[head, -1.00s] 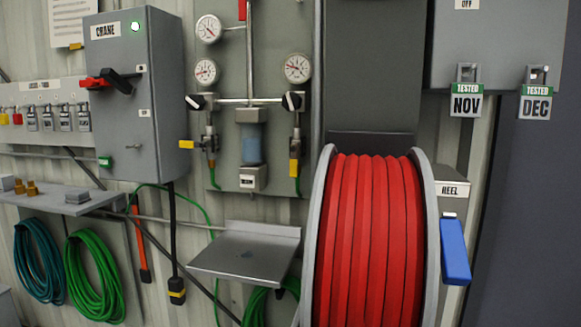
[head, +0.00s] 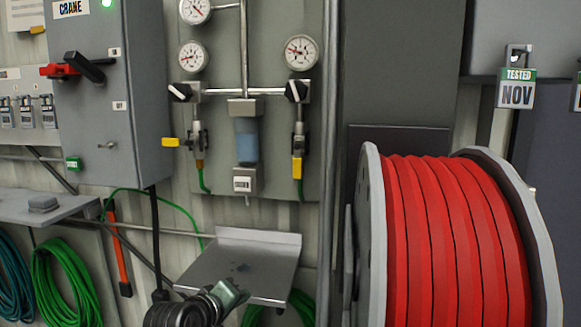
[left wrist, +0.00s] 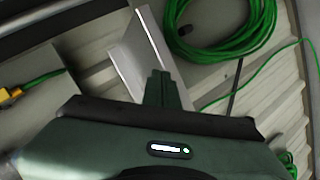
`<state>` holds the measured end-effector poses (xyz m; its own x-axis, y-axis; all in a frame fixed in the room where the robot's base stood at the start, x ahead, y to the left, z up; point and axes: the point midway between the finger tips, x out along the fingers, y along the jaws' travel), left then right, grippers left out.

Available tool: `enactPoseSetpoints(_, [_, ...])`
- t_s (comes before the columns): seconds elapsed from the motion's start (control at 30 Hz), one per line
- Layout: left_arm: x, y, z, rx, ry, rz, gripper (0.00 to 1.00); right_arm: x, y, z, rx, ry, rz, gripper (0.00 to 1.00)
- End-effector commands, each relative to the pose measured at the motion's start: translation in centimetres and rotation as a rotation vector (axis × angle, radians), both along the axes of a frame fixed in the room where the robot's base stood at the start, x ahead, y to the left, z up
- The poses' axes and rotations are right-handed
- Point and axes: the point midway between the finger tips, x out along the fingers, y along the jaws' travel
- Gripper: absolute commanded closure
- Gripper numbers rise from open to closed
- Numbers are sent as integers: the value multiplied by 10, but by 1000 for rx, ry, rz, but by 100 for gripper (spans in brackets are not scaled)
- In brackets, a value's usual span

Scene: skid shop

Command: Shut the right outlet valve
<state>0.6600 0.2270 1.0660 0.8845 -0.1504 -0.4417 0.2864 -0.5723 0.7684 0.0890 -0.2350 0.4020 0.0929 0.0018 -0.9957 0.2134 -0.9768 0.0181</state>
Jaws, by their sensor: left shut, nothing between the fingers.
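The right outlet valve is on the grey panel, below the right gauge. Its yellow handle (head: 297,168) hangs straight down, in line with its pipe. The left outlet valve's yellow handle (head: 170,142) points sideways to the left, across its pipe. My left gripper (head: 232,291) is low in the head view, in front of the steel shelf and below the right valve, clear of the handle. It is shut and empty. Its closed fingers (left wrist: 162,90) show in the left wrist view, with the shelf edge behind. My right gripper is not in view.
A red hose reel (head: 455,240) stands close on the right. The steel shelf (head: 240,258) juts out below the valves. A grey crane box (head: 115,130) is on the left. Green hose (left wrist: 225,25) hangs by the wall. The space before the panel is clear.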

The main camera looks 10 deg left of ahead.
Motion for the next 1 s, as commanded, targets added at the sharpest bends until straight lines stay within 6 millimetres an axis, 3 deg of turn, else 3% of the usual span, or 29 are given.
enactPoseSetpoints(0.1, [26, 1, 60, -130, -86, 34, 100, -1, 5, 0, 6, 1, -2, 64])
enactPoseSetpoints(0.3, [55, 2, 176, -393, -230, 65, 100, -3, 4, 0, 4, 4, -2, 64])
enactPoseSetpoints(0.4, [60, 3, 222, -503, -281, 64, 100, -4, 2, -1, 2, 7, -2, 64])
enactPoseSetpoints(0.5, [62, 2, 252, -573, -311, 58, 100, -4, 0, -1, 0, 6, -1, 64])
enactPoseSetpoints(0.63, [62, 2, 268, -614, -327, 54, 100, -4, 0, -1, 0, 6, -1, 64])
enactPoseSetpoints(1.0, [64, 2, 269, -616, -326, 54, 100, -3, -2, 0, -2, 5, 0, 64])
